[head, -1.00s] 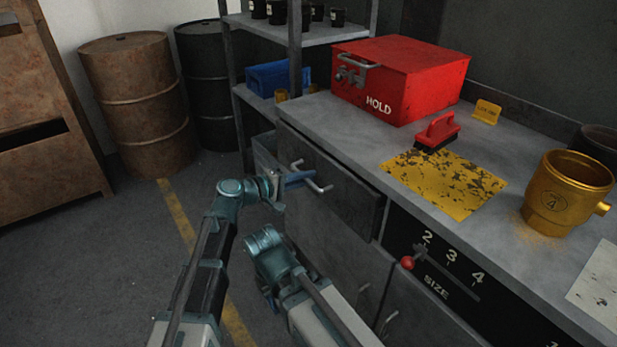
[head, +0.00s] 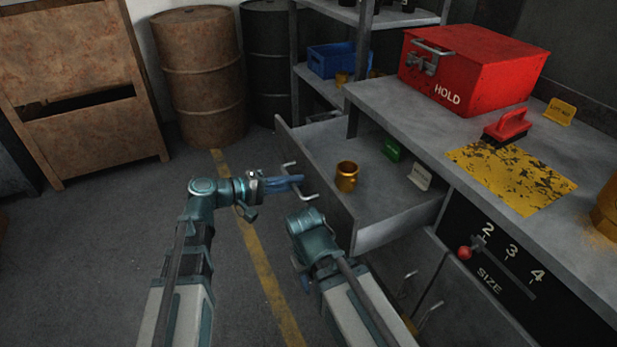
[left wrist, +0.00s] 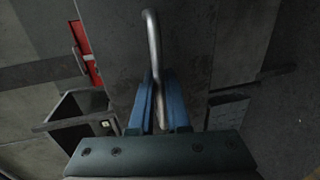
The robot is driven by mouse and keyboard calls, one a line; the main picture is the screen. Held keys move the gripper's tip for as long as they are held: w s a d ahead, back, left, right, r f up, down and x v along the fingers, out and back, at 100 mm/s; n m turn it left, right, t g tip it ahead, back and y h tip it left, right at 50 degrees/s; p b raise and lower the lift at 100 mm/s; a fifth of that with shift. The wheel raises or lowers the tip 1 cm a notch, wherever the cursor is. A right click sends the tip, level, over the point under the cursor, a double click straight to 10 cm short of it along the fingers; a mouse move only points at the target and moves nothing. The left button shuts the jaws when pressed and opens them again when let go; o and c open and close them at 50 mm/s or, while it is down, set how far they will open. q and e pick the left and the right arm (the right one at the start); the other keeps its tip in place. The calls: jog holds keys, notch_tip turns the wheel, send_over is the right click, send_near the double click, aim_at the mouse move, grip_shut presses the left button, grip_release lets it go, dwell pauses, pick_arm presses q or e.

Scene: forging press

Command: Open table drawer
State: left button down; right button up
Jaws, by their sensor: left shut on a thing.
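The table drawer (head: 389,228) is pulled well out from under the grey worktop in the head view. Inside it are a small gold cup (head: 346,176), a green tag (head: 391,149) and a pale tag (head: 420,176). My left gripper (head: 298,183) is at the drawer's front, shut on the metal bar handle (head: 299,181). In the left wrist view the blue fingers (left wrist: 152,103) lie on both sides of the handle (left wrist: 153,45). My right gripper's arm (head: 318,240) reaches in beside the drawer front; its fingers are mostly hidden.
A red HOLD box (head: 471,70), a red brush (head: 507,126) and a yellow worn mat (head: 512,178) are on the worktop (head: 405,100). A red-knobbed SIZE lever (head: 465,252) is below.

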pick_arm(q)
jog(key=shift+s+a, duration=0.25)
jog(key=shift+a, duration=0.4)
jog(key=c, duration=0.9)
grip_release()
jog(key=p+v, duration=0.2)
jog(key=v, duration=1.1)
jog(key=shift+a+p, duration=0.4)
jog(key=shift+s, duration=0.1)
